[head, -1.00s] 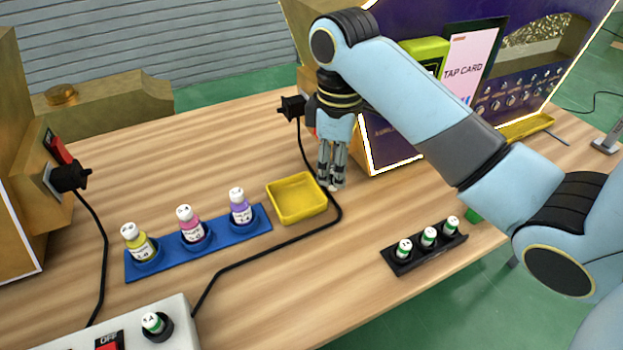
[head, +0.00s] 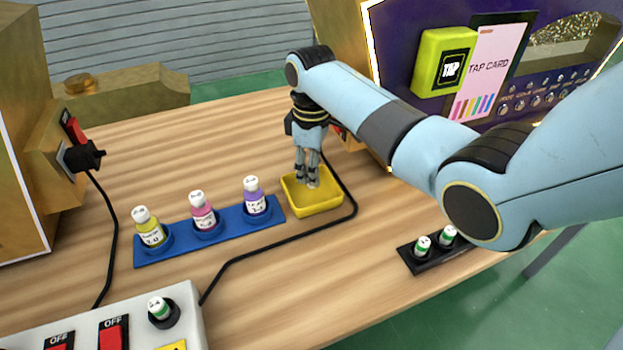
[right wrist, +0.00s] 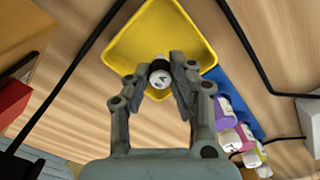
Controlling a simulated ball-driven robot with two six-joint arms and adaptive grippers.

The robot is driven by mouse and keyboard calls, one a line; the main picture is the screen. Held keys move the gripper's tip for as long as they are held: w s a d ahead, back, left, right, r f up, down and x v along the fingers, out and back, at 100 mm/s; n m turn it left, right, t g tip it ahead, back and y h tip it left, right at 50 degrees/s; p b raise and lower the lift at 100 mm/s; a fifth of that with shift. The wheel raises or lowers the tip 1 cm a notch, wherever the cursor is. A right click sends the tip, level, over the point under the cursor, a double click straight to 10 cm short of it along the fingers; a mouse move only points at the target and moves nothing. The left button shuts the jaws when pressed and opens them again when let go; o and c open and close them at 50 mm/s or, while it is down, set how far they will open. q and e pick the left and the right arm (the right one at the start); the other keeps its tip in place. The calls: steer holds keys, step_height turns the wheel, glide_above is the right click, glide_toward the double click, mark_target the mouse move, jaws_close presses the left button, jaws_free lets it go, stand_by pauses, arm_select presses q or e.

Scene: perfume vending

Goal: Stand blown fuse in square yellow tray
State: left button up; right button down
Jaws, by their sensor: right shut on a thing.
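The square yellow tray (head: 330,205) lies on the wooden table, right of the blue bottle rack. My right gripper (head: 308,184) points down over the tray, its fingertips within the tray's outline. In the right wrist view it is shut on a small fuse (right wrist: 160,76) with a white marked top, seen end-on between the fingers. The yellow tray (right wrist: 150,25) shows right beyond the fuse. I cannot tell whether the fuse touches the tray floor. My left gripper is not in view.
A blue rack (head: 180,243) holds three perfume bottles. A black rack (head: 425,262) holds green-and-white fuses, partly hidden by my right arm. Another fuse (head: 159,308) sits in the white switch panel (head: 190,320). A black cable (head: 270,248) curves around the tray. The purple vending machine stands at right.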

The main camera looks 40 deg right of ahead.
steer(key=shift+f, duration=1.15)
steer(key=shift+f, duration=0.1)
steer(key=c, duration=1.2)
jaws_free()
step_height(320, 180, up, 12)
steer(key=shift+r+p, duration=0.15)
steer(key=shift+p, duration=0.65)
